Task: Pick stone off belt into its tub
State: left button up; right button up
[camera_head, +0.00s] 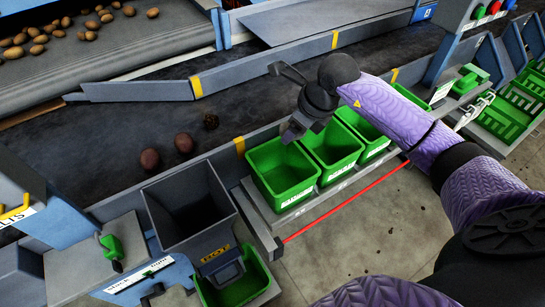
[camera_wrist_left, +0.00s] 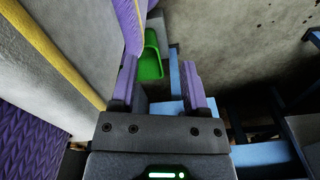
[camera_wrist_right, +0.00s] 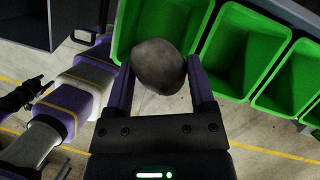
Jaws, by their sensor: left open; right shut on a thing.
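My right gripper (camera_head: 298,125) is above the nearest green tub (camera_head: 272,187) of the row beside the belt. In the right wrist view, the right gripper (camera_wrist_right: 160,82) is shut on a rounded grey stone (camera_wrist_right: 158,66). The stone is over or near that green tub (camera_wrist_right: 127,27); its height above the rim is hard to tell. The dark belt (camera_head: 90,150) carries two reddish potatoes (camera_head: 149,159) and a dark brown lump (camera_head: 211,121). My left gripper (camera_wrist_left: 160,80) is open and empty in the left wrist view.
More green tubs (camera_head: 335,147) continue the row to the right. A grey hopper (camera_head: 190,215) stands left of the nearest tub, with another green bin (camera_head: 238,290) below it. Several potatoes lie on the upper conveyor (camera_head: 140,45). Green crates (camera_head: 500,118) are at the far right.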

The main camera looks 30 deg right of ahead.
jog(key=shift+a+f, duration=0.1)
jog(key=shift+f, duration=0.3)
pick_arm(q)
jog(key=f+b, duration=0.1)
jog(key=a+f+b, duration=0.1)
jog(key=f+b, duration=0.2)
jog(key=shift+s+a+f+b, duration=0.3)
jog(key=shift+f, duration=0.05)
pick_arm(e)
notch_tip(320, 180, down, 5)
jog(key=shift+f, duration=0.1)
jog(key=o, duration=1.3)
jog(key=p+v, duration=0.2)
jog(key=v, duration=0.7)
pick_arm(q)
notch_tip(320, 180, up, 2)
jog(key=shift+d, duration=0.15)
pick_arm(e)
jog(key=shift+s+r, duration=0.15)
jog(key=shift+r, duration=0.35)
